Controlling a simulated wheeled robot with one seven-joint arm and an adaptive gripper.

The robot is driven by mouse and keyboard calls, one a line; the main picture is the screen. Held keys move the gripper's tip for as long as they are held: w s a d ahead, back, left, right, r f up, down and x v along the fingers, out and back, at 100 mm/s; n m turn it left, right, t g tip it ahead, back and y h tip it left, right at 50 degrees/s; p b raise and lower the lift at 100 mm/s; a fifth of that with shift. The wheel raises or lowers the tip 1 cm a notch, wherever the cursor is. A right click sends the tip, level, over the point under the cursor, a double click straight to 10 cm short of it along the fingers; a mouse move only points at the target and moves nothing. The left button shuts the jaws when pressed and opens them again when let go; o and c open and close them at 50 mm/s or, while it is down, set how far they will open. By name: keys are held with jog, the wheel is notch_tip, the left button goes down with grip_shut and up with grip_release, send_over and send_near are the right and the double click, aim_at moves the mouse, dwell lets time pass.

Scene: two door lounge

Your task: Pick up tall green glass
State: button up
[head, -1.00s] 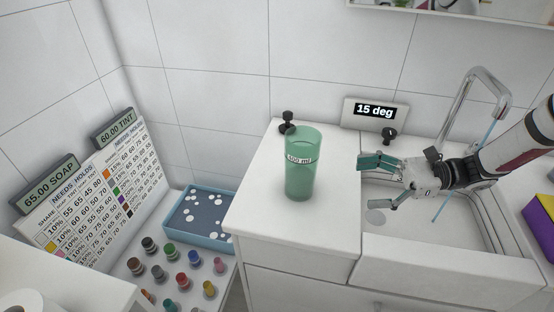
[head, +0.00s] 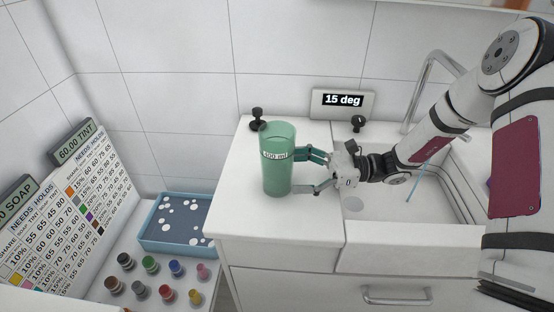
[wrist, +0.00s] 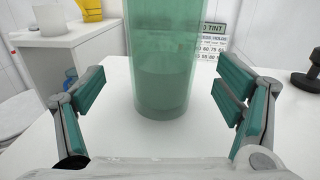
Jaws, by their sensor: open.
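The tall green glass (head: 278,172) stands upright on the white counter top (head: 232,205), with a volume label near its upper part. It is see-through and looks empty in the head view. My gripper (head: 308,172) is open just to the right of the glass, with its fingers pointing left at it. In the wrist view the glass (wrist: 163,60) stands straight ahead, centred between the two spread finger pads (wrist: 163,97) and slightly beyond their tips. The top of the glass is out of that view.
A white sink (head: 385,212) with a faucet (head: 425,85) lies right of the glass. A small black knob (head: 257,118) stands behind the glass. A display reading 15 deg (head: 342,103) is at the wall. A blue tray (head: 178,222) and several small coloured pots (head: 149,264) are lower left.

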aim_at(277, 170)
jog(key=a, duration=0.5)
jog(key=shift+f, duration=0.15)
jog(key=c, duration=1.6)
jog(key=shift+o, duration=0.2)
